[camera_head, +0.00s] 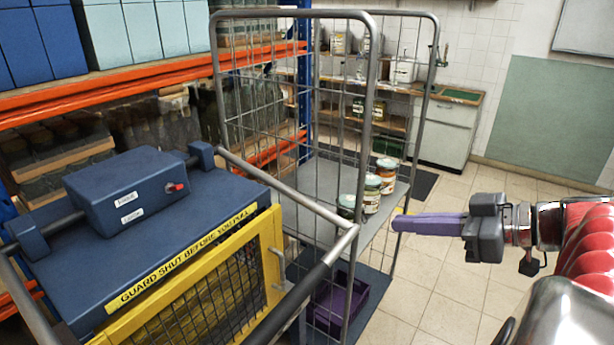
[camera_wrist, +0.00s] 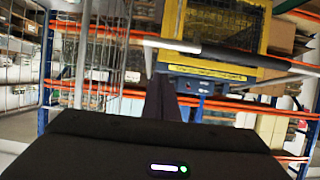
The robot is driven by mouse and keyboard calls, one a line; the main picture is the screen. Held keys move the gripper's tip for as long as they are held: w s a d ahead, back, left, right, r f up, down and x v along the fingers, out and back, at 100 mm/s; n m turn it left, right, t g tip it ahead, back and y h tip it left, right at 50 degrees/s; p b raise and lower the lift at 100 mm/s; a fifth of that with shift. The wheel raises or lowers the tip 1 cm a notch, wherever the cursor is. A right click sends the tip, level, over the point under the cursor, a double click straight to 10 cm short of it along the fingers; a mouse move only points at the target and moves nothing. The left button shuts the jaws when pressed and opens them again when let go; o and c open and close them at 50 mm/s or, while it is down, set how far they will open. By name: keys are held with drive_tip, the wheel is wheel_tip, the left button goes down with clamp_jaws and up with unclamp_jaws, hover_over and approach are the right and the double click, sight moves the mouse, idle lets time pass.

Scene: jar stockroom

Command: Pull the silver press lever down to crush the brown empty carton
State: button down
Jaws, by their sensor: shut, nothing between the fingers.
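The press (camera_head: 150,235) is a blue machine at the left in the head view, with a yellow mesh guard (camera_head: 275,262) across its front that looks shut. Its silver lever (camera_head: 290,195) is raised, with arms reaching forward to a black grip bar (camera_head: 300,292). In the wrist view the grip bar (camera_wrist: 215,53) crosses in front of the yellow guard (camera_wrist: 270,25). My gripper (camera_head: 397,223) has its purple fingers together, empty, pointing left and apart from the bar, to its right. The fingers (camera_wrist: 160,82) also show below the bar in the wrist view. Brown shapes show behind the mesh; I cannot make out the carton.
A wire roll cage (camera_head: 368,120) stands just behind and right of the press, with jars (camera_head: 372,192) on its shelf and a purple crate (camera_head: 338,303) below. Orange-beamed racking (camera_head: 150,75) lines the left. A sink counter (camera_head: 445,130) is at the back. The tiled floor right is clear.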

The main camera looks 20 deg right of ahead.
drive_tip(key=w+a+f, duration=0.5)
drive_tip(key=w+f, duration=0.1)
drive_tip(key=shift+w+f, duration=0.2)
drive_tip(key=shift+w, duration=0.2)
idle(0.3)
